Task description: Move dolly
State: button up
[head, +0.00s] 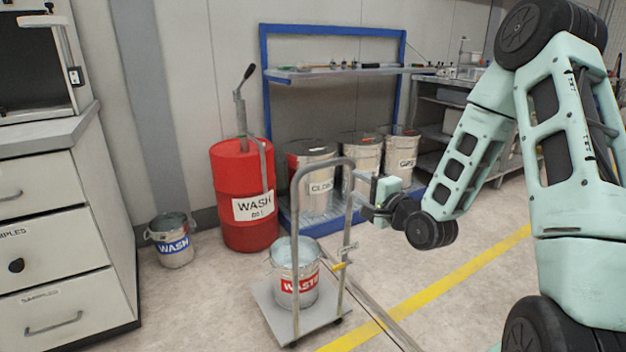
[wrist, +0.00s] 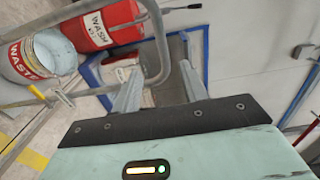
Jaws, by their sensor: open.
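The dolly (head: 268,300) stands on the floor in the head view, a flat grey platform with a tall tubular handle (head: 296,205). A metal bucket (head: 306,292) with a red WASTE label stands on the platform; it also shows in the wrist view (wrist: 52,57). My gripper (head: 364,203) is open beside the handle's right upright, at about its upper half.
A red WASH drum (head: 238,215) with a pump stands behind the dolly. A blue-framed rack (head: 262,75) with several metal drums is at the back. A yellow line (head: 450,279) crosses clear floor at right.

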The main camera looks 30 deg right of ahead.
aim_at(328, 166)
jog(key=w, duration=1.6)
jog(key=shift+w+a+r, duration=0.1)
jog(key=shift+a, duration=0.1)
grip_shut()
dwell(0.7)
